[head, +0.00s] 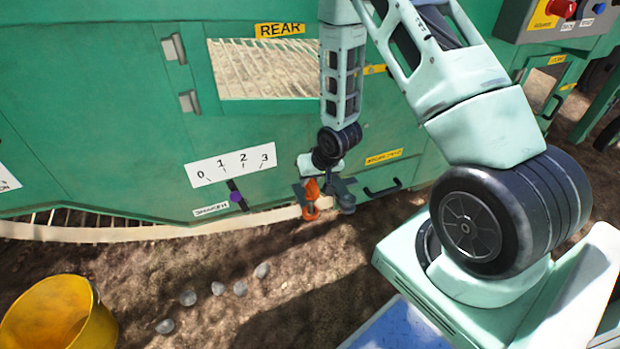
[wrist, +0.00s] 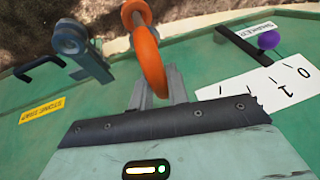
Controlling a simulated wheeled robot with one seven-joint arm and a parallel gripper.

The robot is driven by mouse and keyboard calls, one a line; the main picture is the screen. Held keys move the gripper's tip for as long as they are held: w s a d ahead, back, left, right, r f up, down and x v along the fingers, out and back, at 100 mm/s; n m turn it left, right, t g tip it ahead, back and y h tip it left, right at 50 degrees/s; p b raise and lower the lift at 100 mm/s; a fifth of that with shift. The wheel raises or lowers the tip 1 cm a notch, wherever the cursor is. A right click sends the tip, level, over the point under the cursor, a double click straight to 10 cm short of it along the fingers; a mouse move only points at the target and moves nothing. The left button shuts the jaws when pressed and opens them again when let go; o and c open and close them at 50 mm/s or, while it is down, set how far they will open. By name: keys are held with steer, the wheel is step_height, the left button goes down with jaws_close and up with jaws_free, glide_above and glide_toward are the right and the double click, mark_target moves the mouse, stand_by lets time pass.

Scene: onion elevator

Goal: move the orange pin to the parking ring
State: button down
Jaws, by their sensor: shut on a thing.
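The orange pin (head: 311,201) is held at the end of my arm, in front of the green machine wall. In the wrist view the orange pin (wrist: 147,52) shows as a thick loop between the fingers. My gripper (wrist: 158,88) is shut on it; in the head view my gripper (head: 312,186) is small and partly hidden by the pin. A grey bracket with a round, ring-like end (wrist: 70,38) stands to the left of the pin in the wrist view. It shows right of the pin in the head view (head: 346,197). I cannot tell for sure whether it is the parking ring.
The green machine wall (head: 110,130) carries a 0-to-3 scale (head: 231,164) and a lever with a purple knob (head: 237,198). A black handle (head: 382,189) is to the right. A yellow bucket (head: 60,315) and several stones (head: 218,288) are on the soil.

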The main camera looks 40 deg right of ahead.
mark_target(311, 189)
steer(key=shift+f+b, duration=1.55)
steer(key=shift+f, duration=0.9)
steer(key=c, duration=1.3)
jaws_free()
steer(key=shift+r, duration=0.1)
steer(key=shift+p+v, duration=3.8)
steer(key=shift+v, duration=4.85)
steer(key=shift+a, duration=0.15)
